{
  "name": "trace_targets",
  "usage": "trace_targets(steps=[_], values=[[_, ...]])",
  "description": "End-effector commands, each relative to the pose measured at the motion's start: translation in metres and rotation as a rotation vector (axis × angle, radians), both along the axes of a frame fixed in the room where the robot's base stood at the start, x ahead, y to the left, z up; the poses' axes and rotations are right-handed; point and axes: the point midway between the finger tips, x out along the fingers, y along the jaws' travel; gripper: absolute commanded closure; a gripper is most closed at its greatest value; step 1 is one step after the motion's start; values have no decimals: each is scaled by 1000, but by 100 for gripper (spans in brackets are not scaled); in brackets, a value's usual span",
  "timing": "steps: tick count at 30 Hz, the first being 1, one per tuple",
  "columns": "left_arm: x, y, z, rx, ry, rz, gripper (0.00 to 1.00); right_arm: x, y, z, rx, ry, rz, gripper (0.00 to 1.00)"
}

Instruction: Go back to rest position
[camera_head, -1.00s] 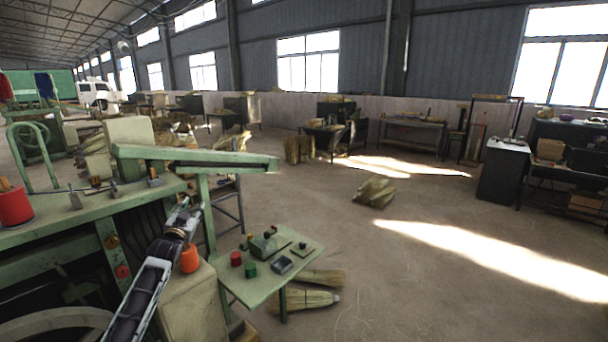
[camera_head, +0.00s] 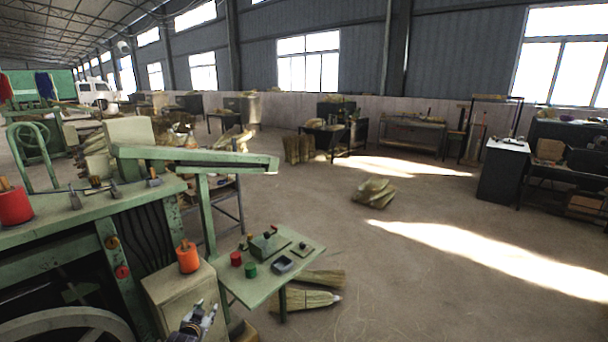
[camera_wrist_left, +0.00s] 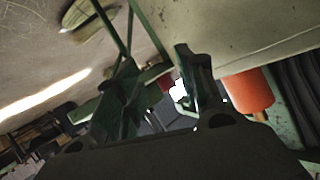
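My left gripper (camera_head: 206,312) is at the bottom edge of the head view, low beside the front of a pale cabinet (camera_head: 172,292). Its fingers are spread apart with nothing between them, as the left wrist view (camera_wrist_left: 158,92) also shows. An orange spool (camera_head: 188,257) stands upright on the cabinet, above and apart from the gripper. The orange spool also shows at the right in the left wrist view (camera_wrist_left: 248,92). My right gripper is in neither view.
A green machine (camera_head: 60,225) fills the left. A small green table (camera_head: 240,284) with red and green pieces stands right of the cabinet. Brooms (camera_head: 305,300) lie on the floor beyond it. Open floor (camera_head: 420,290) spans the right.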

Motion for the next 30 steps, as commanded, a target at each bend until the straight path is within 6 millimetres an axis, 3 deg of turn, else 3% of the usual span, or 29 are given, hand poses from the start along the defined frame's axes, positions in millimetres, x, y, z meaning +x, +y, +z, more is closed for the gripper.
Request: trace_targets(steps=[3, 15, 23, 30], values=[[-29, -6, -47, -8, 72, 2, 61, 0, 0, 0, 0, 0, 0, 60], [-140, -24, -182, -34, 298, 7, 61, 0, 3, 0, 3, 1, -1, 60], [-226, -37, -255, -48, 443, 10, 61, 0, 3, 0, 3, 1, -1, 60], [-314, -51, -313, -60, 576, 13, 61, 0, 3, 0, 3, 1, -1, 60]])
